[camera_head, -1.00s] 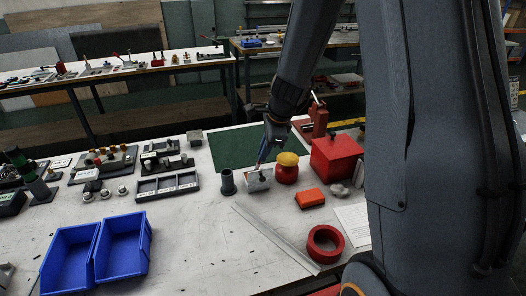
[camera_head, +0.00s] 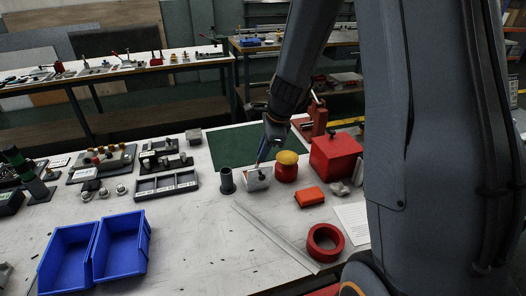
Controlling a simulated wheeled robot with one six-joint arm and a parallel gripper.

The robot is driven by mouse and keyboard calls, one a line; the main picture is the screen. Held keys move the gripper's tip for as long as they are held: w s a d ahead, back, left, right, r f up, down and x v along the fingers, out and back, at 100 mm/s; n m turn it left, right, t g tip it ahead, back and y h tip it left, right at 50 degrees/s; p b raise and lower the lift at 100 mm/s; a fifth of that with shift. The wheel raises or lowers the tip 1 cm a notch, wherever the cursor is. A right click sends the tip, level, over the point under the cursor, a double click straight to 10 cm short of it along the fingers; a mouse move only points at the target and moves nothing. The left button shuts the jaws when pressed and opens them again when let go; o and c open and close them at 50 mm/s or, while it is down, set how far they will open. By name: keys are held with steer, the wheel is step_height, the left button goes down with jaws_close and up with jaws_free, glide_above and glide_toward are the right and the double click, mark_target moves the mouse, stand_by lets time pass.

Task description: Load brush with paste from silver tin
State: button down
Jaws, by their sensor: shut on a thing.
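A small silver tin (camera_head: 253,183) stands on the white worktop, between a dark grey cup and a red jar with a yellow lid. My gripper (camera_head: 268,146) is shut on the brush (camera_head: 261,158), which is thin and slanted, above the tin. The brush's lower end is at the tin's top; I cannot tell whether it touches paste. The inside of the tin is too small to make out. A dark spot shows on the tin's right side.
The dark grey cup (camera_head: 227,181) stands close left of the tin, the yellow-lidded red jar (camera_head: 286,168) close right. A red box (camera_head: 336,155), an orange block (camera_head: 309,197) and a red ring (camera_head: 325,243) lie further right. Blue bins (camera_head: 121,247) sit front left. The worktop's front middle is mostly clear.

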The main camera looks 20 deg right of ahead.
steer(key=shift+f+b, duration=0.5)
steer(key=shift+f, duration=0.3)
stand_by(1.6)
steer(key=shift+r, duration=0.1)
step_height(320, 180, up, 7)
steer(key=p, duration=0.7)
steer(key=shift+p, duration=0.4)
stand_by(0.3)
